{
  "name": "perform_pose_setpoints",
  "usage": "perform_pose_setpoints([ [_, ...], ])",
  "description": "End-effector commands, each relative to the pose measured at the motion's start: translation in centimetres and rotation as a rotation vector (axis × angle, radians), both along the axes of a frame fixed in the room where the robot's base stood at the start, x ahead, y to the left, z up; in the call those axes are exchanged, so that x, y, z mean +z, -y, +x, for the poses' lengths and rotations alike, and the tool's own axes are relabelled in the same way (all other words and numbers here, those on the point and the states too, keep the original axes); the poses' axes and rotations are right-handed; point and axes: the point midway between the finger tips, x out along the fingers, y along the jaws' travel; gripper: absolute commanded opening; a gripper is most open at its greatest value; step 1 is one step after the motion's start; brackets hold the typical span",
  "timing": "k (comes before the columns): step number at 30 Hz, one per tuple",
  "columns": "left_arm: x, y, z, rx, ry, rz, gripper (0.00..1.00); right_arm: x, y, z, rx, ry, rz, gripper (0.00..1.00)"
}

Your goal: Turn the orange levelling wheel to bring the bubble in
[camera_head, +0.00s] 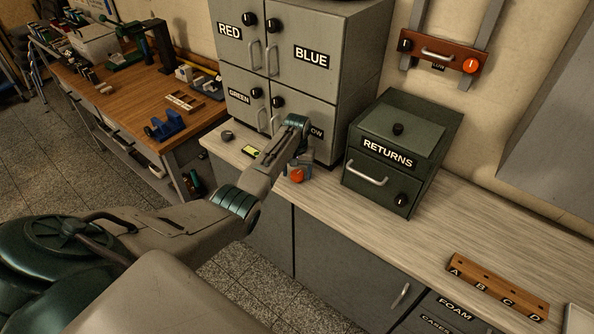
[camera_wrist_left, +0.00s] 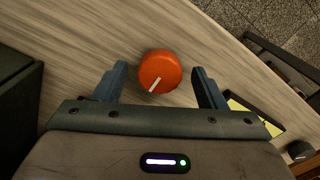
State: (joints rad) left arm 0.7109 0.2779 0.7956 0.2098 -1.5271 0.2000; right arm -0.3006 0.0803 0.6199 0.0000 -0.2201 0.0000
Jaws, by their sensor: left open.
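The orange levelling wheel (camera_head: 296,175) is near the front edge of the pale counter. In the left wrist view the orange wheel (camera_wrist_left: 158,78) is a round knob with a white line pointing down and left. My left gripper (camera_wrist_left: 160,70) is open, with one dark finger on each side of the wheel and a gap on both sides. I cannot tell how far the fingertips are above the counter. A yellow-green panel in a dark frame (camera_head: 251,150), perhaps the level, lies left of the wheel; the bubble is too small to make out. My right gripper is out of view.
Grey lockers (camera_head: 240,80) stand behind my left gripper. A green RETURNS box (camera_head: 375,185) stands to the right. A small dark round object (camera_head: 227,136) lies on the counter at the left. The counter right of the box is clear up to a wooden lettered rack (camera_head: 495,286).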

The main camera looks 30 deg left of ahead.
Motion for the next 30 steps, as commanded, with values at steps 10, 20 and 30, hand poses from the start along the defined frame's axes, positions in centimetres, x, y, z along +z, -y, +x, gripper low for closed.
perform_pose_setpoints([
  [10,-0.2,0.0,0.0,-0.001,0.001,0.000,0.57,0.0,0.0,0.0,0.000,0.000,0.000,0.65],
  [20,-0.2,0.0,0.0,0.002,0.000,0.000,0.20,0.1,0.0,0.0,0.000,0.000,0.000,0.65],
  [30,0.0,0.0,0.1,0.114,0.000,0.000,0.20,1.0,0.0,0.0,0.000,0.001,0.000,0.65],
])
